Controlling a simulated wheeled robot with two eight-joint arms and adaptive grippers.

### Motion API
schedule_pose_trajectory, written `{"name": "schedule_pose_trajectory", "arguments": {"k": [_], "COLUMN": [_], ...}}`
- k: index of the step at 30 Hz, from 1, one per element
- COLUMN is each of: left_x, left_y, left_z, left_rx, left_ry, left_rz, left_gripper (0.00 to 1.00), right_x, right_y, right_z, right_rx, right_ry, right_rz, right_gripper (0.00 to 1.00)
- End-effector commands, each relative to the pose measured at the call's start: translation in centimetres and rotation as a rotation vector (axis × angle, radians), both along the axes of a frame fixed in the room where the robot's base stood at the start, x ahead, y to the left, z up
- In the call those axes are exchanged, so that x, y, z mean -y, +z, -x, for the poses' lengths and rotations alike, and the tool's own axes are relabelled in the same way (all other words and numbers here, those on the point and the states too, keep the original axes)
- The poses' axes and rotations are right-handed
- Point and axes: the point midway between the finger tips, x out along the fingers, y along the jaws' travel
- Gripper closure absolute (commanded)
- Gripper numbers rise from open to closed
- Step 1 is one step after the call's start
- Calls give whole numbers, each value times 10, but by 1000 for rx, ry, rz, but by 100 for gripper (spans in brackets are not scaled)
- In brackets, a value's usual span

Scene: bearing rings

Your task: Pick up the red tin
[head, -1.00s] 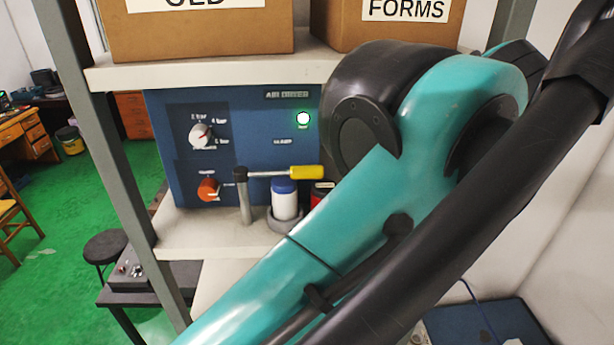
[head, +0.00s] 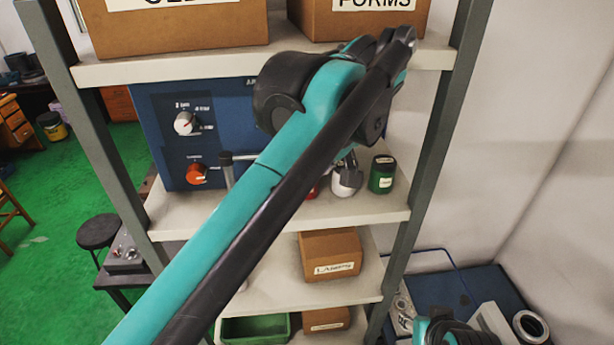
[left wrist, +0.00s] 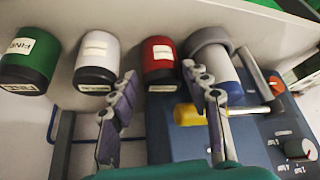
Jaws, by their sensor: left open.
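The red tin (left wrist: 160,58) with a black end and pale label shows in the left wrist view, between a white tin (left wrist: 98,60) and a grey ring around a white and blue container (left wrist: 218,72). In the head view only a sliver of the red tin (head: 313,191) shows behind my arm, on the shelf. My left gripper (left wrist: 163,78) is open, its fingers spread to either side of the red tin in the wrist view, not closed on it. In the head view my arm hides most of this gripper.
A green tin (head: 382,175) stands on the shelf (head: 290,212) to the right. Shelf posts (head: 437,130) and the upper shelf (head: 200,66) bound the space.

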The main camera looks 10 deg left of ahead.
Motion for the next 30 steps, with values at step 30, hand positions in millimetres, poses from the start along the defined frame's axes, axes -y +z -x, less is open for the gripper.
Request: {"name": "schedule_pose_trajectory", "arguments": {"k": [30], "left_x": [-7], "left_y": [-21], "left_z": [-9], "left_rx": [0], "left_ry": [0], "left_rz": [0], "left_gripper": [92], "right_x": [0], "right_y": [-1], "right_z": [0], "right_rx": [0], "right_ry": [0], "right_rz": [0], "right_gripper": [60]}}
